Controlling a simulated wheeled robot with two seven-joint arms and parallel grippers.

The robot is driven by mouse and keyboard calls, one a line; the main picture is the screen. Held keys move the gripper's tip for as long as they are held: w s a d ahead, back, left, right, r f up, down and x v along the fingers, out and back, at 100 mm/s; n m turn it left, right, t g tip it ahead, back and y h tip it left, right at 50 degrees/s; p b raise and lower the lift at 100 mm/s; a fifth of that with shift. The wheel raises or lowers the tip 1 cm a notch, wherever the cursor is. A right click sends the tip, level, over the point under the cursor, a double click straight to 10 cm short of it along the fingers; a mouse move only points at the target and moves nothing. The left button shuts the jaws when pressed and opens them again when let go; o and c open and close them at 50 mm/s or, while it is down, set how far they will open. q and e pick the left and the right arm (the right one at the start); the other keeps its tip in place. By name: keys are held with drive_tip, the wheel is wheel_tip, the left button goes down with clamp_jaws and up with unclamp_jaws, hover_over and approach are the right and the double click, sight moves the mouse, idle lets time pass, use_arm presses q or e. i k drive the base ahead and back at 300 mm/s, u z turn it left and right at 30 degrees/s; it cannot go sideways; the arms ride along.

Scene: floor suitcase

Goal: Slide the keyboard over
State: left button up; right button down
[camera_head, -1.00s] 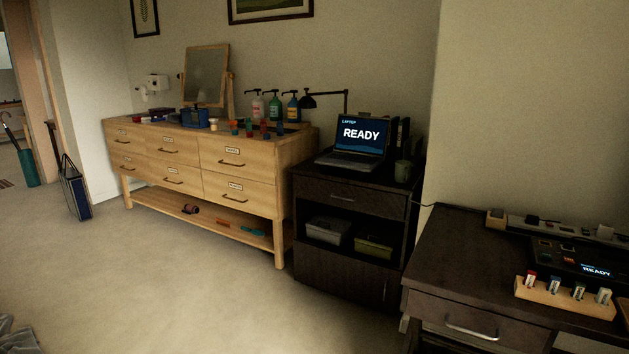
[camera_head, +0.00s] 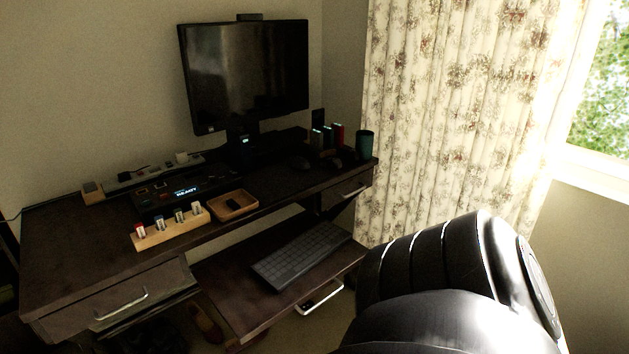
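A dark keyboard (camera_head: 302,254) lies at a slant on a pulled-out tray (camera_head: 235,299) below the desktop. Bare tray surface shows to the left of the keyboard and a narrower strip at its right front. A black rounded link of my own arm fills the lower right of the view. Neither of my grippers shows.
The dark desk (camera_head: 75,238) holds a monitor (camera_head: 245,75), a wooden block with several USB sticks (camera_head: 168,231), a small wooden tray (camera_head: 232,205), a mouse (camera_head: 299,163) and a teal cup (camera_head: 365,144). A floral curtain (camera_head: 455,110) hangs at the right beside a window.

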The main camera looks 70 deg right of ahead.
sight(284, 266)
drive_tip(key=z, duration=0.6)
drive_tip(key=i, duration=1)
drive_tip(key=z, duration=1.65)
drive_tip(key=i, duration=0.5)
